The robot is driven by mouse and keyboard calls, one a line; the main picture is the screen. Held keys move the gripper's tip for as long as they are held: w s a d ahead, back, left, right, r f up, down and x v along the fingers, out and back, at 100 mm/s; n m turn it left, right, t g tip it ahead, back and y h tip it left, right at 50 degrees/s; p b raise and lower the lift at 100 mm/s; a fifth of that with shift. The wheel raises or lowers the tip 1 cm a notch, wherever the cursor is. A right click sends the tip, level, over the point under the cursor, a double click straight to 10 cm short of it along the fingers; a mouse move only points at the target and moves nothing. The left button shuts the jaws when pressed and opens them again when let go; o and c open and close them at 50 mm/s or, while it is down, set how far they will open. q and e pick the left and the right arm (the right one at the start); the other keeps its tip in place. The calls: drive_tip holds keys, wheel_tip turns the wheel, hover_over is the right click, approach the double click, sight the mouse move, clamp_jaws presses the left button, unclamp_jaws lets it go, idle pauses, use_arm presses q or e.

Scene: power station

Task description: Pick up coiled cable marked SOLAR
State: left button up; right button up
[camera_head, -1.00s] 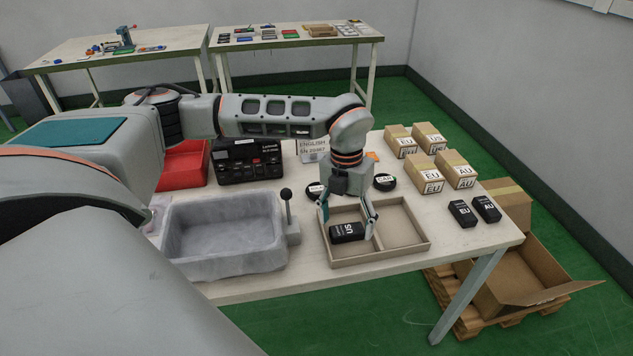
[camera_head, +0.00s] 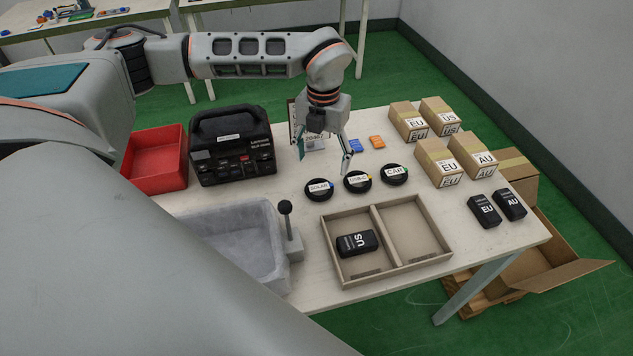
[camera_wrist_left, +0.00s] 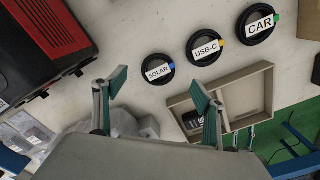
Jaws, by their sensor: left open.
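The coiled cable marked SOLAR (camera_head: 319,190) is a black ring with a white label and a blue tip, flat on the table, leftmost of three coils. In the wrist view the SOLAR coil (camera_wrist_left: 158,70) lies ahead of the gap between my fingers. My left gripper (camera_head: 324,160) is open and empty, raised above the table behind the coils. Its spread fingers also show in the wrist view (camera_wrist_left: 160,86), clear of the coil. My right gripper is not in view.
The USB-C coil (camera_head: 357,182) and CAR coil (camera_head: 394,174) lie to its right. In front, a divided tray (camera_head: 440,258) holds a black US block (camera_head: 357,243). A grey basin (camera_head: 225,222) with a lever, a black power unit (camera_head: 231,150) and a red bin (camera_head: 156,160) stand left.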

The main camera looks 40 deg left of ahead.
sight(320, 186)
use_arm(q)
drive_tip(key=f, duration=0.3)
drive_tip(key=s+f, duration=0.1)
drive_tip(key=f, duration=0.3)
drive_tip(key=shift+s+d, duration=0.15)
drive_tip(key=shift+s, duration=0.05)
drive_tip(key=shift+f, duration=0.25)
drive_tip(key=shift+c, duration=0.3)
drive_tip(key=c, duration=1.2)
